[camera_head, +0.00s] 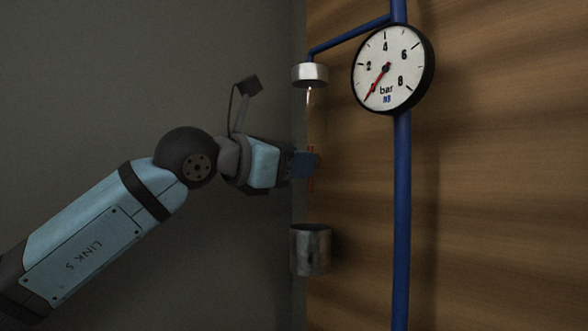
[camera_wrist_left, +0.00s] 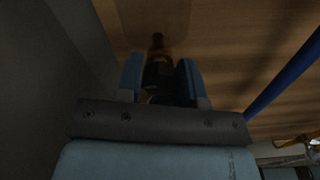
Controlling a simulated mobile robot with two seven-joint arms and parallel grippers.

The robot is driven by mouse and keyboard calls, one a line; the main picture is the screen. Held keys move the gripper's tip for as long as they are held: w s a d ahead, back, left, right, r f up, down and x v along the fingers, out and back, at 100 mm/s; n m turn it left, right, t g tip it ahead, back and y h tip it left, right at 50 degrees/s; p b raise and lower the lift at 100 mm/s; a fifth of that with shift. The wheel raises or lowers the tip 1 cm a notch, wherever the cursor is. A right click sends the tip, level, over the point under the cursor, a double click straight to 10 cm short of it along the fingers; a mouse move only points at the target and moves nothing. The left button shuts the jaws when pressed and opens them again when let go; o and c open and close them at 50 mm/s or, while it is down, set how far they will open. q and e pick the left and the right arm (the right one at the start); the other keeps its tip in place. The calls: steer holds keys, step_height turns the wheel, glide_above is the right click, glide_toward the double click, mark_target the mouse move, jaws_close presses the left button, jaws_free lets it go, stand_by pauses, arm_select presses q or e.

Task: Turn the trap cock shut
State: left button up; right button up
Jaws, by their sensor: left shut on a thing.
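My left gripper (camera_head: 308,165) reaches in from the left at the height of the middle of the trap line. In the left wrist view its two blue fingers (camera_wrist_left: 160,76) stand on either side of a dark piece, which I take to be the trap cock (camera_wrist_left: 158,68), and are shut on it. An orange-brown part shows just beyond the fingertips. In the head view the fingers hide most of the cock, and orange bits (camera_head: 311,184) show just below them. The cock's angle is too dark to tell. My right gripper is not in view.
A silver cap (camera_head: 309,74) hangs above the gripper on a blue pipe (camera_head: 402,200). A metal cup (camera_head: 311,250) is below it. A round bar gauge (camera_head: 388,68) sits to the right, its red needle pointing lower left. A wooden wall (camera_head: 500,200) stands behind.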

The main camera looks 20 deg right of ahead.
arm_select(q)
steer(key=o, duration=0.7)
steer(key=shift+c, duration=0.2)
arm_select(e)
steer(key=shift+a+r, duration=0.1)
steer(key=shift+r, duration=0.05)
arm_select(q)
steer(key=shift+s+a, duration=0.1)
steer(key=shift+a, duration=0.15)
steer(key=b+v, duration=0.3)
steer(key=v, duration=1)
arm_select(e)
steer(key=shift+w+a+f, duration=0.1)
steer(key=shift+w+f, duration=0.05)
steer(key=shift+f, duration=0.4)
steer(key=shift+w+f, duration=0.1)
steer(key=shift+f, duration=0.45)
arm_select(q)
steer(key=shift+a, duration=0.1)
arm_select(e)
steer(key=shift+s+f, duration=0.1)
